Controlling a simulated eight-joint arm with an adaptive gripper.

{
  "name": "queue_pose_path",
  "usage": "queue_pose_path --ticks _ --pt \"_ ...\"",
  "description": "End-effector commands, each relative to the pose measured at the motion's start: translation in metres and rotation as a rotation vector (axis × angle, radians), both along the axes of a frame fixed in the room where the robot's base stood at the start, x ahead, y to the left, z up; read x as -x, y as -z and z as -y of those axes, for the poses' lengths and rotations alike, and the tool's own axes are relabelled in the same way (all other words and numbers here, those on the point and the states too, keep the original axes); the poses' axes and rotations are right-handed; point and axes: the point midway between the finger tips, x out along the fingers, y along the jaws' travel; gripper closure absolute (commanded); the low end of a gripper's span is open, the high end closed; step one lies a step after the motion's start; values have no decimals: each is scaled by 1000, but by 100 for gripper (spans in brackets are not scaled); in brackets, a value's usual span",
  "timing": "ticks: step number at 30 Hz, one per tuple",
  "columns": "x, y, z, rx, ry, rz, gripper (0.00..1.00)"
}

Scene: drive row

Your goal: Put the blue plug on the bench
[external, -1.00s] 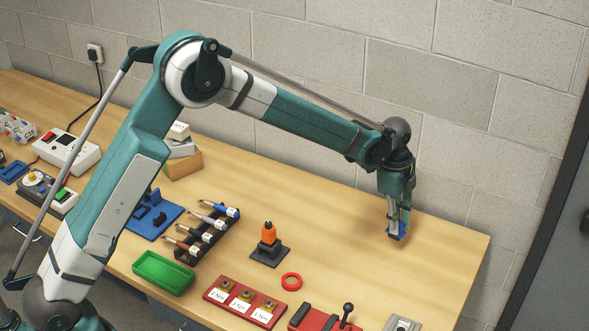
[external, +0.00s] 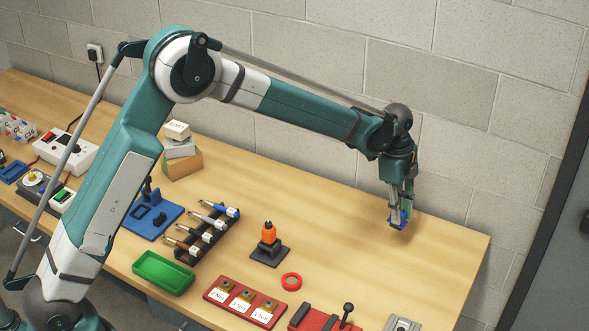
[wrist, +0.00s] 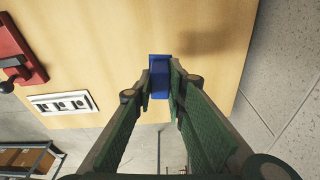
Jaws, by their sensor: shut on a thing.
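My gripper (external: 400,220) is at the right end of the bench (external: 345,215), near the wall. It is shut on the blue plug (external: 396,215), which shows small and partly covered by the fingers in the external view. In the wrist view the blue plug (wrist: 159,70) sits between the fingertips of my gripper (wrist: 160,90). The bench top (wrist: 120,40) lies beyond it. The plug appears low over or at the bench surface; I cannot tell whether it touches.
The bench around my gripper is clear. The wall (external: 470,130) is close behind.

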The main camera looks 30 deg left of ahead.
Motion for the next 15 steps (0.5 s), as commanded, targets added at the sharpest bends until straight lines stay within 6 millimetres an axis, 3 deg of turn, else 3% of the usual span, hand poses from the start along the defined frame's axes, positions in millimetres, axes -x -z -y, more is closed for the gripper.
queue_pose_path --ticks 10,15 --pt "-1 0 -1 0 -1 0 97" --pt "-8 0 -13 0 -6 0 97"
